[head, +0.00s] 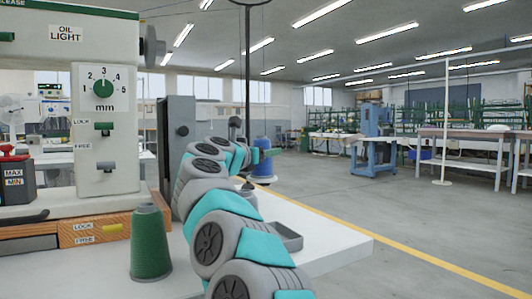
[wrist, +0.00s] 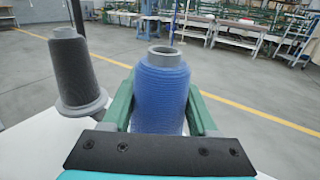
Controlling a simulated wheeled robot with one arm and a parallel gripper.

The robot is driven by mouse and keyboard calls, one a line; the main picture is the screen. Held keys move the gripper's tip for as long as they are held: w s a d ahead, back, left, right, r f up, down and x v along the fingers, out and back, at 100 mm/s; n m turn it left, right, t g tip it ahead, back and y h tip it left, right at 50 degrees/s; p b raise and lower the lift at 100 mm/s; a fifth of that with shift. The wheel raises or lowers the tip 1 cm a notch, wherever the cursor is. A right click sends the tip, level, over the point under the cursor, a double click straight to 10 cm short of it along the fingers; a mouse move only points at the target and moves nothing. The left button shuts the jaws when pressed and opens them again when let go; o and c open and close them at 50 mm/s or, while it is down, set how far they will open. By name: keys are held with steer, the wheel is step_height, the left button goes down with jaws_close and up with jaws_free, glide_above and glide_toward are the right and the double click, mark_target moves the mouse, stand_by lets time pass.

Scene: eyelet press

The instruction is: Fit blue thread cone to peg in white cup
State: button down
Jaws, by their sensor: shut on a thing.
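The blue thread cone (wrist: 160,95) is upright between the two green fingers of my gripper (wrist: 161,108) in the wrist view. The fingers are shut on its sides, and its grey tube top shows above the thread. The cone's underside is hidden in the wrist view. I cannot make out the white cup or its peg in either view.
A dark grey thread cone (wrist: 78,75) stands on a grey base left of my gripper. A green thread cone (head: 151,243) stands on the white table (head: 335,238) near the press (head: 105,110). A grey tray (head: 287,236) lies beside my arm. Open floor lies to the right.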

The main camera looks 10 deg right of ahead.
steer(key=shift+c, duration=0.5)
jaws_free()
steer(key=shift+r+p, duration=2.3)
steer(key=shift+r, duration=0.15)
